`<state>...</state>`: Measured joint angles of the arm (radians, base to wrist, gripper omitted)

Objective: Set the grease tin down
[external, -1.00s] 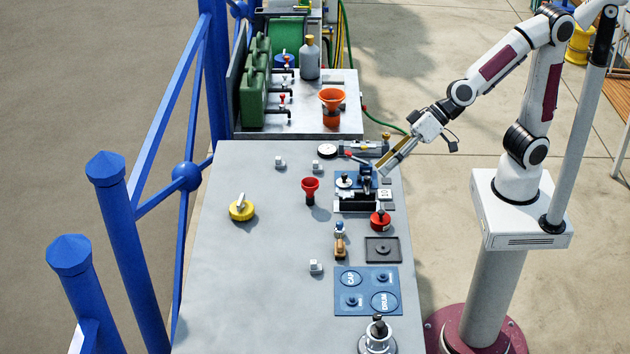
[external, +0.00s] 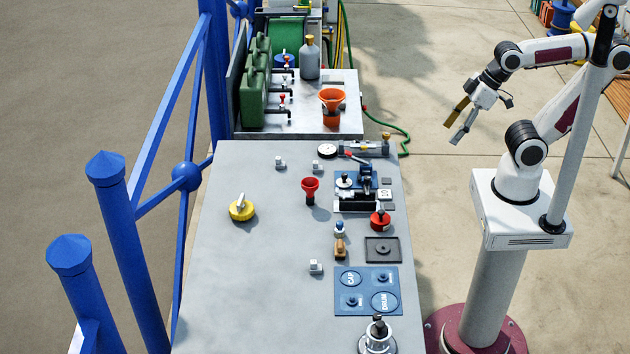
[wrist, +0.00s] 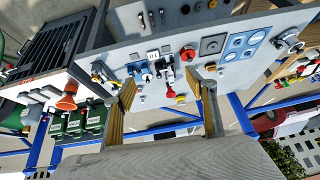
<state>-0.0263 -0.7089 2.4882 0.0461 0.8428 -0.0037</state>
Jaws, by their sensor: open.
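A red round tin with a dark knob (external: 380,221), which I take as the grease tin, stands upright on the grey worktop (external: 265,290) near its right side. It sits just behind a dark square tray (external: 383,249), apart from it. The red tin also shows in the wrist view (wrist: 187,54). My gripper (external: 456,125) is open and empty, raised over the floor right of the worktop, well clear of the tin. In the wrist view its two fingers (wrist: 167,88) are spread wide with nothing between them.
A blue plate (external: 367,291) marked CAP and DRUM lies in front of the tray. A red funnel (external: 310,189), a yellow round piece with a handle (external: 241,209) and a blue-and-black fixture (external: 365,182) stand on the worktop. The worktop's left front is clear. A blue railing runs along the left.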

